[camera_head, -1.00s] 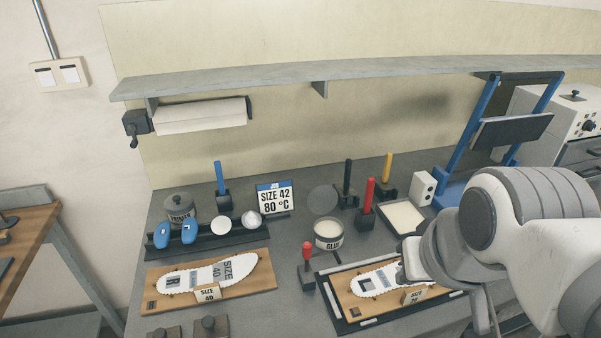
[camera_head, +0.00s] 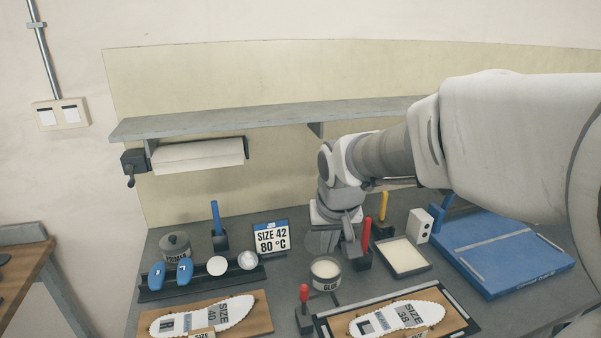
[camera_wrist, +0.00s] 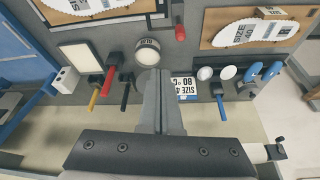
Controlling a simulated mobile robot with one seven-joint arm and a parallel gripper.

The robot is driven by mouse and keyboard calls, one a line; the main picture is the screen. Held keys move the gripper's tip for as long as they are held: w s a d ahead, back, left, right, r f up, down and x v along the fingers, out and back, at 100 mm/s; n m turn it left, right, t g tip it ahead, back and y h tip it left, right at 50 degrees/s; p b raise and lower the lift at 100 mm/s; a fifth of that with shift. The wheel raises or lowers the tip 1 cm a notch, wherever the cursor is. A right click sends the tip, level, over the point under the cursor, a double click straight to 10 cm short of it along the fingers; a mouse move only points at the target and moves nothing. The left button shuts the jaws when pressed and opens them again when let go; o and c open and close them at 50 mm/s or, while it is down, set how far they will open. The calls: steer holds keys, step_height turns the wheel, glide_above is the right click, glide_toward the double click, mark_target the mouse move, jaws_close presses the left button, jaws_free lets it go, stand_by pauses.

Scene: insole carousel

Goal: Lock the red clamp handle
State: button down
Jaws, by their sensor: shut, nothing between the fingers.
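The red clamp handle (camera_head: 304,293) stands upright on a small dark base at the left edge of a dark-framed board (camera_head: 320,328) carrying a white size 38 insole (camera_head: 400,319). The handle also shows near the top of the wrist view (camera_wrist: 180,33). My gripper (camera_wrist: 159,76) is shut and empty, its fingers together in the middle of the wrist view. In the head view it is over the back of the bench, behind the glue pot and well apart from the clamp handle; its fingertips are hard to make out there.
The glue pot (camera_head: 326,274) stands just behind the clamp. Red (camera_head: 366,234) and yellow (camera_head: 383,206) handled tools stand near my gripper, beside a white tray (camera_head: 404,255). A SIZE 42 sign (camera_head: 270,238) and a shelf (camera_head: 270,121) are behind. A size 40 board (camera_head: 260,312) lies left.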

steer(key=w+a+f, duration=0.4)
steer(key=w+f, duration=0.1)
steer(key=shift+w+a+f, duration=0.15)
steer(key=shift+a, duration=0.25)
step_height(320, 180, down, 9)
steer(key=shift+s+f+p, duration=0.2)
steer(key=shift+s+p, duration=0.15)
steer(key=shift+d+f+b, duration=0.1)
steer(key=shift+b, duration=0.3)
stand_by(0.4)
